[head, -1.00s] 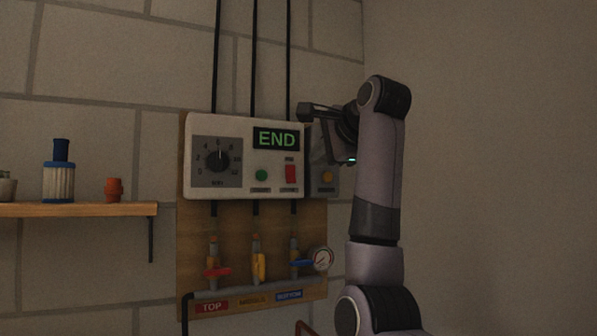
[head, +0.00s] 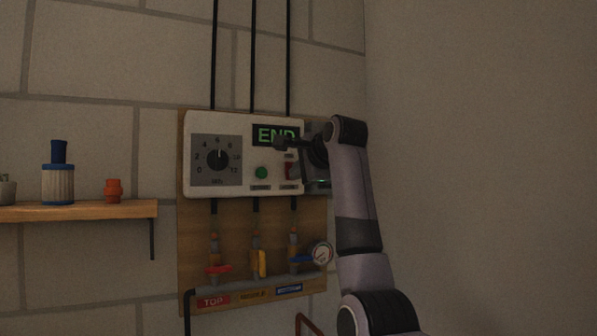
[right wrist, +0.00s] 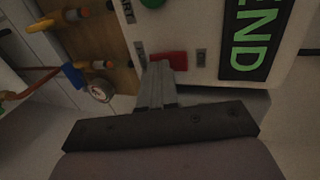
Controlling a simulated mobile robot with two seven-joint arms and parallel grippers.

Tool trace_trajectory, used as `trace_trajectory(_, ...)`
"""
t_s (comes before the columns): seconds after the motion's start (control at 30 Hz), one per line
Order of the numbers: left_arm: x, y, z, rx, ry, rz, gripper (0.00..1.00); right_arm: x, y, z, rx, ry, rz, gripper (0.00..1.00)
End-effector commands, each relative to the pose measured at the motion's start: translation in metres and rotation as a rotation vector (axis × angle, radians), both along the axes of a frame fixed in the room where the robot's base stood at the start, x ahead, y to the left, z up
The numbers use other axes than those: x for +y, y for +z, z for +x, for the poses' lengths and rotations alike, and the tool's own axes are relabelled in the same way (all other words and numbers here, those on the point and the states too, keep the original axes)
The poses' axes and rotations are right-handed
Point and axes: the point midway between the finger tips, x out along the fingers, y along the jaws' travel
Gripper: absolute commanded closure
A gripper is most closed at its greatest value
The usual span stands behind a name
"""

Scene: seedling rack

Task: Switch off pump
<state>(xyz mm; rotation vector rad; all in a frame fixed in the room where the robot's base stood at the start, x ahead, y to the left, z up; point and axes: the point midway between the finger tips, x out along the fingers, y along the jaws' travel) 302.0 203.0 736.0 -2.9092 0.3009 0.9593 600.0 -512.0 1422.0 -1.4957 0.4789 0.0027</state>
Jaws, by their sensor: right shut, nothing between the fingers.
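The white control box (head: 214,190) is on a wooden board on the wall. Its display (head: 262,135) reads END in green and is partly covered by my right arm. The red switch (head: 288,171) sits below the display, partly hidden by my right gripper (head: 297,171). In the right wrist view, the shut, empty fingers (right wrist: 159,66) reach to the edge of the red switch (right wrist: 176,58). I cannot tell whether they touch it. A round green button (head: 261,172) is left of the switch. My left gripper is not in view.
A dial (head: 217,160) is on the box's left part. Below are red (head: 218,269), yellow (head: 262,264) and blue (head: 300,260) valve handles and a gauge (head: 321,253). A shelf (head: 80,211) holds pots and a bottle at left. The right wall is bare.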

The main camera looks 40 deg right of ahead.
Motion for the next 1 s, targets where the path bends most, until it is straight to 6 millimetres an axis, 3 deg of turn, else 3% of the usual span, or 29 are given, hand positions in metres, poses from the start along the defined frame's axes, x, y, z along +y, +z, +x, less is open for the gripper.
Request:
trace_trajectory(0.4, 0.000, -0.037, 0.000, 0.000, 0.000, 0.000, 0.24, -0.001, -0.015, 0.009, -0.216, 0.004, -0.067, 1.00)
trace_trajectory(1.0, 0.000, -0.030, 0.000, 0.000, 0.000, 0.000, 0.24, -0.003, -0.016, 0.013, -0.222, 0.002, -0.072, 1.00)
